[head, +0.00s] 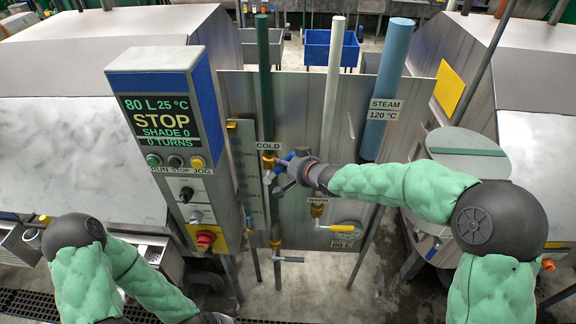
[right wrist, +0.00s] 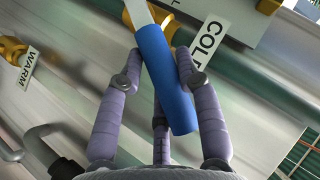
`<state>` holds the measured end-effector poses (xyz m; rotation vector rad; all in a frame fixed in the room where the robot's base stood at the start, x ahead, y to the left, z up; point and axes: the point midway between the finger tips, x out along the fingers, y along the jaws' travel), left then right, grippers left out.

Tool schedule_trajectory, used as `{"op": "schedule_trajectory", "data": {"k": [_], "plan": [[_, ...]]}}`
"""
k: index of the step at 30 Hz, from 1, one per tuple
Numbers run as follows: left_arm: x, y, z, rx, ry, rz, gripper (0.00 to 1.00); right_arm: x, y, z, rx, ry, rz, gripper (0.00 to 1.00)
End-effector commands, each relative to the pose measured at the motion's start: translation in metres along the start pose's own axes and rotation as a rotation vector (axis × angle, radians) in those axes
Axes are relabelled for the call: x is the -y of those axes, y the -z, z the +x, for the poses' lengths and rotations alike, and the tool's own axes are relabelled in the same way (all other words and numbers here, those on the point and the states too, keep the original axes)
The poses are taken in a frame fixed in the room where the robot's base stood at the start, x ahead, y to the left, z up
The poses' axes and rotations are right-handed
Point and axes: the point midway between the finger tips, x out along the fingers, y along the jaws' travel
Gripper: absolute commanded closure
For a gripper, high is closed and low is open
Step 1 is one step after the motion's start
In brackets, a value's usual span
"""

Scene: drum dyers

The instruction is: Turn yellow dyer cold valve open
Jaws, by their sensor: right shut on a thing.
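The cold valve (head: 268,160) is a brass valve on the dark green pipe, under the COLD label (head: 267,146). In the right wrist view, its blue lever sleeve (right wrist: 168,88) runs from a pale metal lever (right wrist: 138,12) at the brass body. My right gripper (head: 284,164) is at this valve. It also shows in the right wrist view (right wrist: 157,60), its fingers closed around the blue sleeve. In the head view the gripper hides much of the lever. My left arm is low at the left; its gripper is out of frame.
A control panel (head: 165,140) reading STOP stands left of the pipes. The thick blue steam pipe (head: 392,75) stands behind my right arm. Large metal dyers flank both sides.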

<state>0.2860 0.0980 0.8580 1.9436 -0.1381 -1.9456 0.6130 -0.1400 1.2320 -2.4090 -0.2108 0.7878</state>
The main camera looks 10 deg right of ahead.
Motion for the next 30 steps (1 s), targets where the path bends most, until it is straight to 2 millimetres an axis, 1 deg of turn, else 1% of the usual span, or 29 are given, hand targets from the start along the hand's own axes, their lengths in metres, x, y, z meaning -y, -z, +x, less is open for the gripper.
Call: {"op": "schedule_trajectory", "data": {"k": [12,13,14,15,26,30], "plan": [[0.000,0.000,0.000,0.000,0.000,0.000,0.60,0.002,0.002,0.000,-0.003,0.000,-0.004,1.00],[0.000,0.000,0.000,0.000,0.000,0.000,0.60,0.002,0.002,0.000,-0.003,0.000,-0.004,0.60],[0.000,0.000,0.000,0.000,0.000,0.000,0.60,0.002,0.002,0.000,-0.002,0.000,-0.004,0.51],[0.000,0.000,0.000,0.000,0.000,0.000,0.60,0.002,0.002,0.000,-0.002,0.000,-0.004,0.40],[0.000,0.000,0.000,0.000,0.000,0.000,0.60,0.001,0.001,-0.001,0.000,-0.002,-0.003,0.40],[0.000,0.000,0.000,-0.001,0.000,0.000,0.60,0.001,0.001,-0.010,-0.001,-0.002,-0.002,0.40]]}}
